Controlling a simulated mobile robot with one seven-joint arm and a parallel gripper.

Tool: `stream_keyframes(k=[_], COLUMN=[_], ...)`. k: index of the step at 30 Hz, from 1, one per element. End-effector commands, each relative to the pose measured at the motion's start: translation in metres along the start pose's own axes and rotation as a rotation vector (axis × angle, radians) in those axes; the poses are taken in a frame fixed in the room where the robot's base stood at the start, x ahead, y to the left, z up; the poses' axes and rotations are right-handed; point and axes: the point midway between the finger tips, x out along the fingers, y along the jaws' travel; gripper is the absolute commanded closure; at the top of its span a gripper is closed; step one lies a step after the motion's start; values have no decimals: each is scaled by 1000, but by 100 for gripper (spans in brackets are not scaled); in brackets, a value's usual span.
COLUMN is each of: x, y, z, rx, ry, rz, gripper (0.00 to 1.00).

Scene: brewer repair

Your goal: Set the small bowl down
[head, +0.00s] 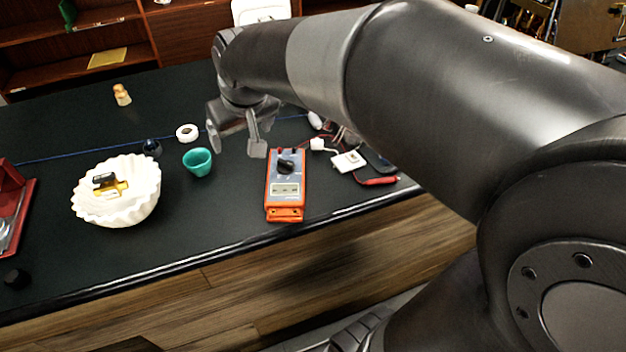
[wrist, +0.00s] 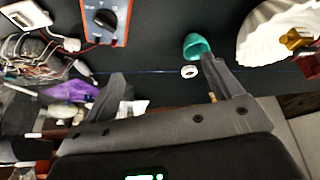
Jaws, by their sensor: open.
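The small teal bowl (head: 198,163) sits upright on the dark tabletop, between the large white fluted bowl and the multimeter. It also shows in the wrist view (wrist: 195,45), beside the tip of one finger. My gripper (head: 237,146) is open and empty. It hangs above the table to the right of the small bowl, apart from it in the head view. In the wrist view my gripper's two fingers (wrist: 163,69) are spread wide with nothing between them.
The white fluted bowl (head: 139,205) holds small parts at left. A white ring (head: 187,133) lies behind the small bowl. An orange multimeter (head: 285,205) lies at right, with wires and a red probe (head: 380,181) beyond. A red tray (head: 22,215) is at far left.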

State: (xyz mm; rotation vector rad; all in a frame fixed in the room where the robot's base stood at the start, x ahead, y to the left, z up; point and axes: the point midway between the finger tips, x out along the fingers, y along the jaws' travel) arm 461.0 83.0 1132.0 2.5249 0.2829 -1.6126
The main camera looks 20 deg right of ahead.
Motion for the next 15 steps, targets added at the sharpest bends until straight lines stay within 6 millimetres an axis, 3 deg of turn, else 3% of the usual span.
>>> stream_keyframes(k=[1,6,12,15], x=[-13,-43,-62,-66], y=[8,27,39,41], z=[17,73,135,156], rx=[22,93,165,190], ry=[10,29,49,54], rz=[11,44,76,86], gripper=[16,16,16,16])
